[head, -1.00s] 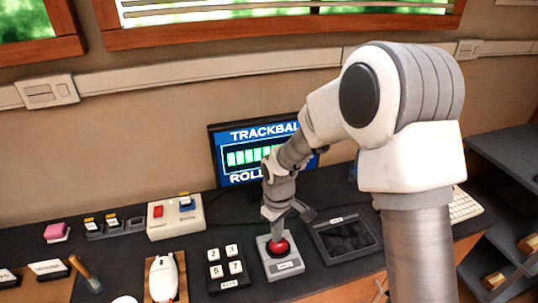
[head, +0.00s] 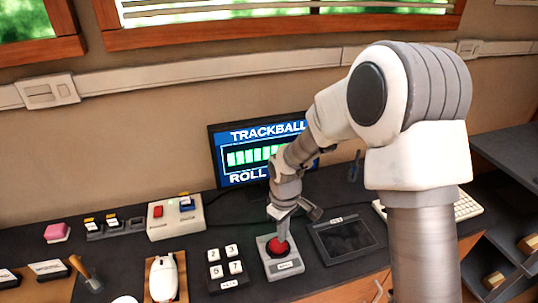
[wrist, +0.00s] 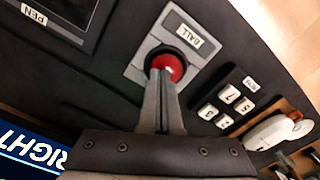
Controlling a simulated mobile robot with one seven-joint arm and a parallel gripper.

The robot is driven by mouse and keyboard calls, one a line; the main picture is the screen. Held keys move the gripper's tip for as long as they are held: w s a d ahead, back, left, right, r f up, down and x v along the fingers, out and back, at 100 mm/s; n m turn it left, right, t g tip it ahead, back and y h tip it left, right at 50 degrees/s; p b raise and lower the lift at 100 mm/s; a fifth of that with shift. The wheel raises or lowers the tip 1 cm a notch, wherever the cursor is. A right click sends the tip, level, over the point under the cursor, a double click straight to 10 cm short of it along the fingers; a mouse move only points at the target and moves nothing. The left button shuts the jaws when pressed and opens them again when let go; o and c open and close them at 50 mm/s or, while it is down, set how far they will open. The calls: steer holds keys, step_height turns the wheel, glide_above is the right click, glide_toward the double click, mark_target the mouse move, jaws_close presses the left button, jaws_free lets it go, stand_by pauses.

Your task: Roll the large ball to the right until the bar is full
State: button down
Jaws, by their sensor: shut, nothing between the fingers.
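The large red ball (head: 278,246) sits in a grey housing (head: 284,268) labelled BALL on the dark desk. My gripper (head: 283,238) is shut and points down at the top of the ball; its tips overlap the ball in the head view. In the wrist view the closed fingers (wrist: 162,78) reach the ball (wrist: 169,66), but I cannot tell whether they press on it. The monitor (head: 246,176) behind shows TRACKBALL, a row of green bar segments and ROLL; my arm hides the bar's right part.
A keypad (head: 226,266) and a white mouse (head: 163,278) stand left of the ball. A tablet labelled PEN (head: 342,238) lies just right, with a white keyboard (head: 466,206) beyond. A switch box (head: 176,216) stands behind left.

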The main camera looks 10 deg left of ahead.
steer(key=shift+r+p, duration=0.5)
steer(key=shift+r, duration=0.25)
steer(key=shift+a, duration=0.1)
steer(key=shift+s+a, duration=0.25)
steer(key=shift+a, duration=0.25)
steer(key=shift+s+a, duration=0.25)
steer(key=shift+a, duration=0.2)
steer(key=shift+f+b, duration=0.8)
steer(key=shift+w+d, duration=0.25)
steer(key=shift+d, duration=0.3)
stand_by(0.4)
